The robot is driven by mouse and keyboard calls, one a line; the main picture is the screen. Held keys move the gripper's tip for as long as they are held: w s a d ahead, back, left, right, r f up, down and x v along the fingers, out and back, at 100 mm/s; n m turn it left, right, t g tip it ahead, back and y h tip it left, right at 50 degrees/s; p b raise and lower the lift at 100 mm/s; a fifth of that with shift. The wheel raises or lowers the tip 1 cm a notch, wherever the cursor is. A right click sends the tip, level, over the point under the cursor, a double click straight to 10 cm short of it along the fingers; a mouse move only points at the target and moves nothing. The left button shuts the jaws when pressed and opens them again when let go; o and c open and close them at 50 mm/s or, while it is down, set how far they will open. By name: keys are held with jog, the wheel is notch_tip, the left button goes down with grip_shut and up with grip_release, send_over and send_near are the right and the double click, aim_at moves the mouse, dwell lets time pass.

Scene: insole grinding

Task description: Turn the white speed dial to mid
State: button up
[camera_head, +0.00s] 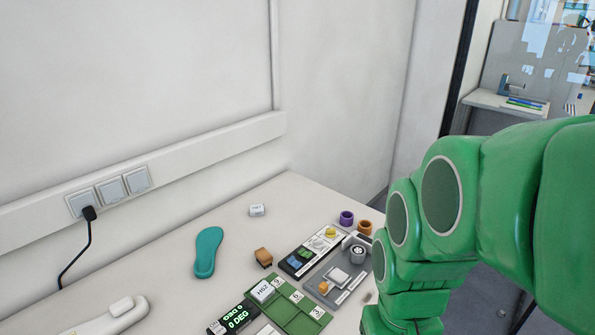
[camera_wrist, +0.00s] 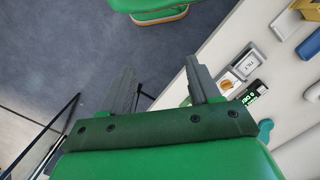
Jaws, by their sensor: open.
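A dark control panel (camera_head: 299,264) lies on the table in the head view. It carries blue and green switches, a yellow knob (camera_head: 331,232) and a small pale round part (camera_head: 317,243) that looks like the white speed dial. Its pointer and setting are too small to read. My gripper (camera_wrist: 160,64) shows in the wrist view with its two dark fingers spread apart and nothing between them. It is off the table's edge, over the floor, away from the panel. In the head view my arm hides the gripper.
A teal insole (camera_head: 208,252), an orange-brown block (camera_head: 263,257), a green labelled tray (camera_head: 297,318), a display reading 0 DEG (camera_head: 238,318) and a grey fixture (camera_head: 325,292) lie nearby. Purple (camera_head: 346,218) and orange (camera_head: 365,228) cups stand behind. The back left tabletop is mostly clear.

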jog(key=w+a+f+t, duration=0.2)
jog(key=w, duration=1.5)
jog(key=n+t+y, duration=0.1)
jog(key=n+t, duration=0.2)
jog(key=t, duration=0.1)
send_near(318, 239)
jog(key=shift+w+f, duration=0.2)
jog(key=shift+f, duration=0.3)
jog(key=shift+x, duration=3.75)
jog(key=c, duration=1)
jog(key=shift+c, duration=0.2)
